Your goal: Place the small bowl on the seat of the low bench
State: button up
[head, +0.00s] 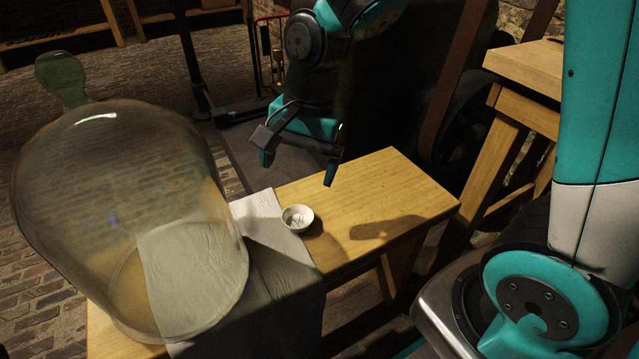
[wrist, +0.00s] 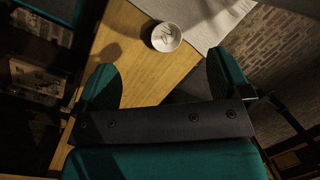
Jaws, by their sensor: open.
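A small white bowl (head: 297,217) sits on the low wooden bench (head: 400,190), at the edge of a grey cloth. There are dark marks or thin items inside the bowl that I cannot make out. In the wrist view the bowl (wrist: 166,37) lies beyond the fingers, between them and the top edge, on the border of wood and cloth. My gripper (head: 299,172) is open and empty, above the bench's back edge, higher than the bowl and apart from it. Both green fingers (wrist: 165,85) show spread in the wrist view.
A large glass bell jar (head: 120,190) stands left of the bowl, with the grey cloth (head: 275,250) showing beside and through it. The bench seat right of the bowl is bare. A taller wooden table (head: 530,65) stands at the right.

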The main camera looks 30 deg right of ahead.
jog(key=s+a+r+n+y, duration=0.1)
jog(key=s+r+n, duration=0.2)
jog(key=s+n, duration=0.4)
jog(key=s+a+r+n, duration=0.2)
jog(key=s+r+n, duration=0.2)
jog(key=s+n, duration=0.3)
jog(key=shift+s+a+n+y, duration=0.2)
jog(key=shift+n+y, duration=0.2)
jog(key=shift+n, duration=0.7)
